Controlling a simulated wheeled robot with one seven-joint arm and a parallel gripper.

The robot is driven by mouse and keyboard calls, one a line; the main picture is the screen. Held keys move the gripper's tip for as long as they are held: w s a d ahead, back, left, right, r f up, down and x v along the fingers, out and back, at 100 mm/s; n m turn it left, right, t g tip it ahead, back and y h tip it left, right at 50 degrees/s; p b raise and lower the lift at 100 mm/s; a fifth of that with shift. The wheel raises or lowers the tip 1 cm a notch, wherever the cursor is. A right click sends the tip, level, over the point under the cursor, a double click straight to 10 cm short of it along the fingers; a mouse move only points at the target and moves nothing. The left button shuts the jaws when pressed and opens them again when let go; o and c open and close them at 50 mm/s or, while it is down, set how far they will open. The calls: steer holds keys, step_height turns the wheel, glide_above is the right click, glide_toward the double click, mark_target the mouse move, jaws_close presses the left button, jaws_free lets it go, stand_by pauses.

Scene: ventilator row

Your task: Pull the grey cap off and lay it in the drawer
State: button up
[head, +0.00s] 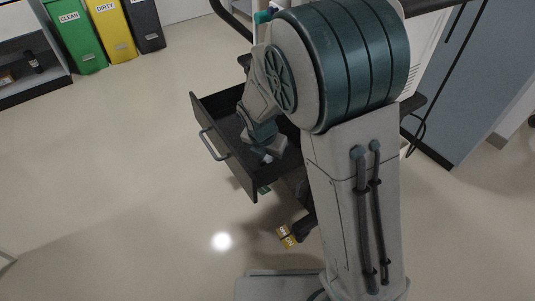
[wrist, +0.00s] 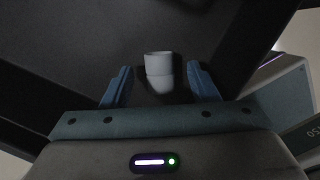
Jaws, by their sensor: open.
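The grey cap (wrist: 159,63) is a short pale cylinder in the middle of the wrist view, against the dark inside of the drawer. My gripper (wrist: 160,72) has its two blue fingers spread, one on each side of the cap, with a visible gap on both sides. The drawer (head: 226,158) is dark, pulled open, with a bar handle on its front. In the head view my gripper (head: 265,152) reaches down into the drawer. Whether the cap rests on the drawer floor is hard to tell.
Green (head: 75,35), yellow (head: 112,30) and dark (head: 145,25) bins stand at the back left. A small yellow-marked item (head: 287,236) is low by the cart's foot. A blue-grey cabinet (head: 470,90) stands on the right. The floor left of the drawer is clear.

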steer(key=w+d+p+v, duration=0.1)
steer(key=p+v, duration=1.3)
steer(key=v, duration=0.7)
steer(key=shift+r, duration=0.5)
steer(key=shift+w+a, duration=0.1)
steer(key=shift+w, duration=0.05)
steer(key=s+d+r+m+p, duration=0.5)
steer(key=r+m+p, duration=0.2)
steer(key=r+m, duration=0.2)
steer(key=s+d+r+m+y+p, duration=0.1)
steer(key=s+d+r+m+p, duration=0.4)
steer(key=r+m+p, duration=0.3)
steer(key=s+d+r+m+p, duration=0.5)
steer(key=r+m+p, duration=0.2)
steer(key=r+m, duration=0.5)
steer(key=shift+s+d+r+m, duration=0.15)
steer(key=shift+d+r+m, duration=0.15)
steer(key=shift+m, duration=0.5)
